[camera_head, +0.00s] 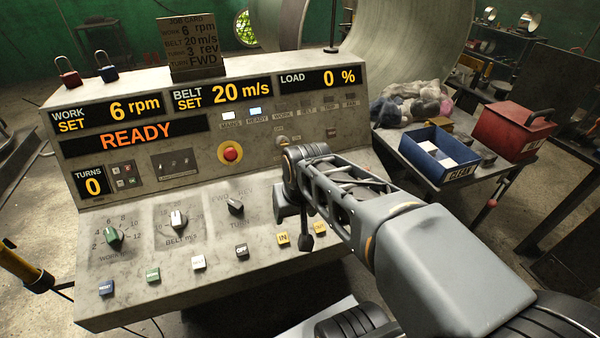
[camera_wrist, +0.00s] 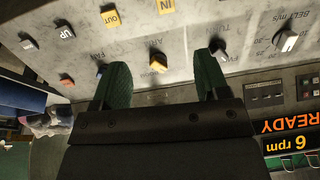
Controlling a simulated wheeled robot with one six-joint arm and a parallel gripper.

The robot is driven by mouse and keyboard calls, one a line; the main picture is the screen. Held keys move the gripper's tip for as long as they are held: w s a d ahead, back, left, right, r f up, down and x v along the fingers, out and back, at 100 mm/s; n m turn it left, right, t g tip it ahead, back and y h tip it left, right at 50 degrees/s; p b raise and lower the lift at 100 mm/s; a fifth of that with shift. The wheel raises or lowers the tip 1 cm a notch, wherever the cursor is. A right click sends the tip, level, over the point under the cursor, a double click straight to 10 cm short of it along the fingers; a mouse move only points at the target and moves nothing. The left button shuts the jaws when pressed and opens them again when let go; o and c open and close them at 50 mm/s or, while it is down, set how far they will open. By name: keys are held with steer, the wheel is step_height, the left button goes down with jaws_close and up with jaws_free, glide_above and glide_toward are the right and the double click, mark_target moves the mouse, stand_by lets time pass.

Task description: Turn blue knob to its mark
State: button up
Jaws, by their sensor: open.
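The panel holding the knobs is the sloped grey console (camera_head: 140,270). A small bluish knob (camera_wrist: 101,69) shows in the wrist view beside my left finger, partly hidden by it. Lettering lies around it, but I cannot read its mark or pointer angle. In the head view my arm covers that part of the panel. My gripper (camera_head: 293,222) is open over the right half of the console.
Green (camera_head: 114,236), white (camera_head: 178,219) and black (camera_head: 236,206) knobs sit left of my gripper. Yellow buttons (camera_head: 282,238) lie close by its fingers. A red stop button (camera_head: 231,153) stands above. A table at right holds a blue bin (camera_head: 438,153) and red box (camera_head: 510,130).

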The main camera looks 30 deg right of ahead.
steer(key=shift+o, duration=0.4)
steer(key=shift+m, duration=0.9)
steer(key=w+d, duration=0.1)
steer(key=w+d+r, duration=0.1)
steer(key=w+d, duration=0.1)
steer(key=w, duration=0.1)
steer(key=shift+r+p, duration=0.35)
steer(key=shift+p, duration=0.05)
steer(key=w+d+m+y+p, duration=0.15)
steer(key=w+d+m, duration=0.25)
steer(key=d, duration=0.5)
steer(key=w+d+m+p, duration=0.25)
steer(key=w+d, duration=0.25)
steer(key=d, duration=0.5)
steer(key=shift+m+g, duration=0.4)
steer(key=shift+m, duration=0.15)
steer(key=x, duration=1.2)
steer(key=shift+s+d+f, duration=0.2)
steer(key=shift+f, duration=0.05)
steer(key=shift+x, duration=0.85)
steer(key=c, duration=0.9)
